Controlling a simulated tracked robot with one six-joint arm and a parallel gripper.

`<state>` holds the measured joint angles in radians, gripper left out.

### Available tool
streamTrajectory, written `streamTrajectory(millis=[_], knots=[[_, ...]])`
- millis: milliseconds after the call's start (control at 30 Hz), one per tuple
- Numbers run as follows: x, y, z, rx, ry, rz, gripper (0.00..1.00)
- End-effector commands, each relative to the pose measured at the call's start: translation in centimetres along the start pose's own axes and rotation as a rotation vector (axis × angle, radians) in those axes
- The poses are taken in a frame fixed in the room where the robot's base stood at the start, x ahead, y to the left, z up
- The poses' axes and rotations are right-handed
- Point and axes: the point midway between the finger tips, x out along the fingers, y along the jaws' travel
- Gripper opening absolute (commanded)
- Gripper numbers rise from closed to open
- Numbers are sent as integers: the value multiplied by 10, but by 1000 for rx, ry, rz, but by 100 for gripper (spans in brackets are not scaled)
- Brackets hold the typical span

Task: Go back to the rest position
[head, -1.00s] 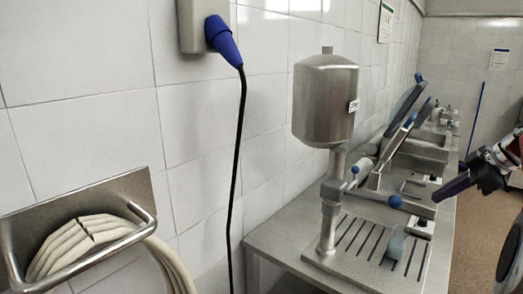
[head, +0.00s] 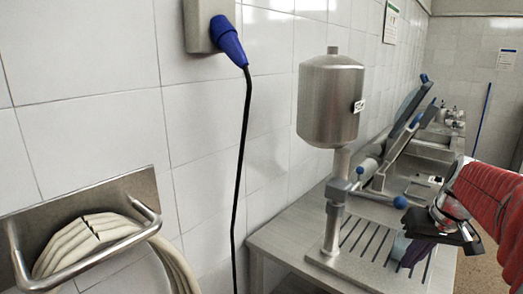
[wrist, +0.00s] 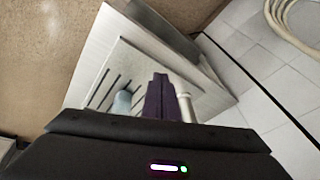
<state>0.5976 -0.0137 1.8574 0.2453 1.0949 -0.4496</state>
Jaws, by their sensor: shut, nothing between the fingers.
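My gripper (head: 416,254) hangs at the right of the head view, on the red-sleeved arm. Its dark purple fingers point down over the slotted drain plate, near the machine's blue-grey part. In the wrist view my gripper (wrist: 158,95) shows its purple fingers pressed together with nothing between them. The steel machine (head: 331,100) has a tall tank, a column and a lever with a blue knob (head: 400,202). Whether the fingers touch the blue-grey part (wrist: 122,102) I cannot tell.
The steel counter (head: 275,243) runs along the tiled wall, with more equipment (head: 412,130) farther back. A coiled hose (head: 75,252) hangs on a wall bracket (head: 140,190) at left. A blue plug (head: 229,42) with a black cable hangs beside it. Brown floor (wrist: 60,50) is open beside the counter.

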Motion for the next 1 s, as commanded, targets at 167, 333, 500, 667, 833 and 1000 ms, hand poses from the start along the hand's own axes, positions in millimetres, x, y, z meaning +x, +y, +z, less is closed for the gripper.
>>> streamTrajectory(millis=[167,333,500,667,833,1000], knots=[[2,-36,38,57,6,44,0],[6,-65,73,83,23,76,0],[9,-90,109,73,47,97,0],[12,-111,142,27,73,105,0],[14,-132,174,-70,101,102,0],[9,-154,199,-164,140,78,0]])
